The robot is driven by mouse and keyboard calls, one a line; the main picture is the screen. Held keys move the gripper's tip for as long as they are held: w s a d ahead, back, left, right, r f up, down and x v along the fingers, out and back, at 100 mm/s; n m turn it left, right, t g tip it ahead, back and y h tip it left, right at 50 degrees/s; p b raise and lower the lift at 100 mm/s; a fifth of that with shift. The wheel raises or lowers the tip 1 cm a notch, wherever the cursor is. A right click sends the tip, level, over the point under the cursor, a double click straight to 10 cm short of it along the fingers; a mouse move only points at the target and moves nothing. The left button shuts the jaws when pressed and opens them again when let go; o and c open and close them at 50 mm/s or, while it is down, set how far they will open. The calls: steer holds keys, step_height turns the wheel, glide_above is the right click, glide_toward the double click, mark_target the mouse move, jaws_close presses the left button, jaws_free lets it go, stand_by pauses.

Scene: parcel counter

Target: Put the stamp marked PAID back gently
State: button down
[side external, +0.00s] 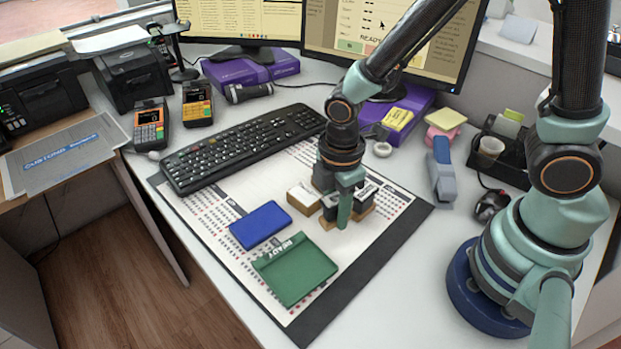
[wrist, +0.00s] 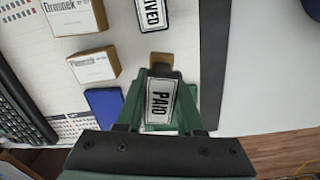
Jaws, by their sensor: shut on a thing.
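The stamp marked PAID (wrist: 160,98) is black with a white label and a wooden part. In the wrist view it sits between the green fingers of my gripper (wrist: 161,92). In the side view my gripper (side external: 345,205) points down, shut on this stamp (side external: 329,205), which is partly hidden by a finger. The stamp is low over the desk mat; I cannot tell whether its base touches it.
Two small cartons (wrist: 74,16) (wrist: 93,65) stand beside the stamps. A blue pad (side external: 260,225) and a green READY tray (side external: 320,296) lie on the printed mat (side external: 222,205). The keyboard (side external: 245,145) is behind; a stapler (side external: 442,172) is to the right.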

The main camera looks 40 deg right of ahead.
steer(key=shift+f, duration=1.75)
steer(key=shift+f, duration=0.4)
stand_by(1.6)
steer(key=shift+c, duration=2.3)
jaws_free()
steer(key=shift+r, duration=0.1)
step_height(320, 180, up, 12)
steer(key=shift+f, duration=0.15)
steer(key=d+r+m+t, duration=0.5)
steer(key=d+r+m, duration=0.7)
steer(key=m, duration=0.3)
steer(key=shift+w+d+r+m+t, duration=0.2)
steer(key=shift+w+r+m+t, duration=0.05)
steer(key=shift+w+m+t, duration=0.05)
